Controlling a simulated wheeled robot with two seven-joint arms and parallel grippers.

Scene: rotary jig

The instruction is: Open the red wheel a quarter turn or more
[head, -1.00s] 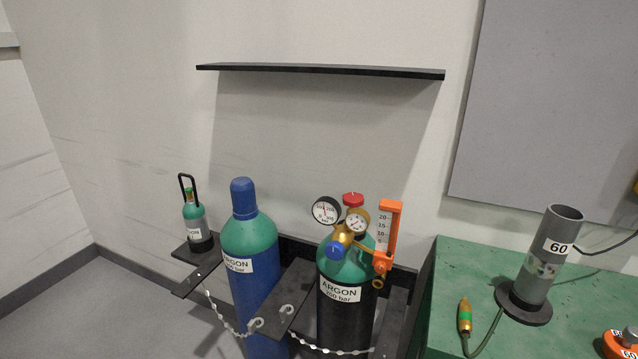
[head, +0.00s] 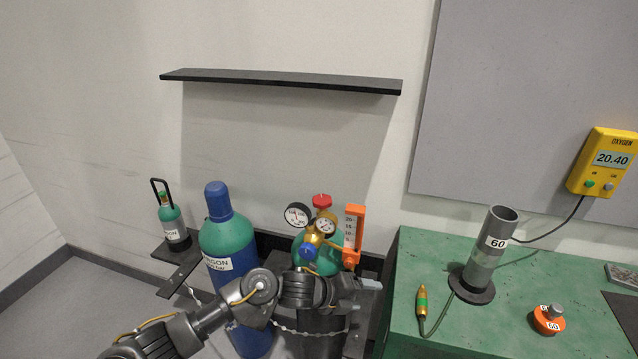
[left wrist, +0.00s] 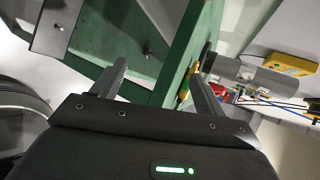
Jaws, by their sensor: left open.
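The red wheel (head: 322,201) sits on top of the right-hand argon cylinder (head: 320,257), above a brass regulator with two round gauges and a blue knob (head: 308,251). My left arm reaches in from the lower left across the front of the cylinders. My left gripper (head: 372,284) is below and to the right of the wheel, apart from it, in front of the cylinder. In the left wrist view the two fingers (left wrist: 158,72) are spread with nothing between them. The wheel cannot be made out for sure there. My right gripper is out of view.
An orange flow gauge (head: 353,232) stands right of the regulator. A blue-green cylinder (head: 227,240) and a small cylinder (head: 171,222) stand to the left. A green bench (head: 440,260) with a grey tube (head: 488,252) is at right. A black shelf (head: 280,81) hangs above.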

